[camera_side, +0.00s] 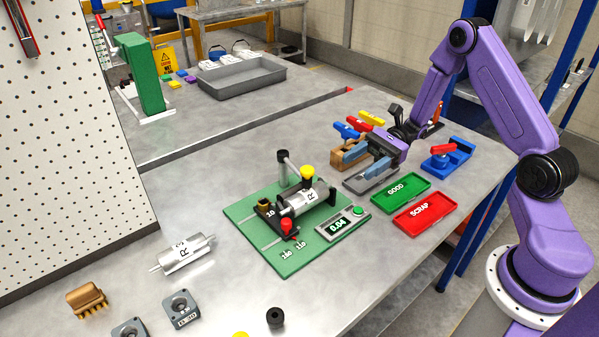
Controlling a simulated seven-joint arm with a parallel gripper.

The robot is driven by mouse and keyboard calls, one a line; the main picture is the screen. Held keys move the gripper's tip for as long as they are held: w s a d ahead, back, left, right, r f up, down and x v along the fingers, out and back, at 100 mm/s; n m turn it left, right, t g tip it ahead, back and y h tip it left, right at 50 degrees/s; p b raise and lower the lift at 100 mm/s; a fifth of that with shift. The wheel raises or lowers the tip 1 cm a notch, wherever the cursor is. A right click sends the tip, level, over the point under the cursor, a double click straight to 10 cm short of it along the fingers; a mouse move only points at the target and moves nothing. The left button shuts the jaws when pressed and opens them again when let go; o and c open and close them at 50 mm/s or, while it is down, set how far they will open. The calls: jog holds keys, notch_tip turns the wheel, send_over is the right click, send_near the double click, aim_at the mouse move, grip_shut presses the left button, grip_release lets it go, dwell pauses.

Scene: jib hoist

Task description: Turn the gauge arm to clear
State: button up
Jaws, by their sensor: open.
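A green base plate (248,212) on the bench carries the measuring fixture. A silver roller (296,203) marked R lies across black supports on it. A dark post with a pale arm (285,159) stands behind the roller, and a yellow knob (307,171) shows just above it; this seems to be the gauge arm, but its exact angle is hard to tell. A red knob (287,224) is at the front. The readout (340,225) shows 0.04.
A green GOOD tray (413,182) and red SCRAP tray (441,205) lie right of the fixture. Red, blue and yellow-handled items stand behind my gripper. Another roller (184,254) and grey blocks lie left. A pegboard (70,150) rises at left.

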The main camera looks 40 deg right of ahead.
jog(key=w+d+f+m+t, duration=0.2)
jog(key=w+d+m+t, duration=0.1)
jog(key=d+m+t, duration=0.15)
jog(key=shift+n, duration=0.35)
jog(key=x, duration=1.1)
jog(key=r+x, duration=0.1)
jog(key=x, duration=0.5)
jog(key=shift+w+a, duration=0.15)
grip_shut()
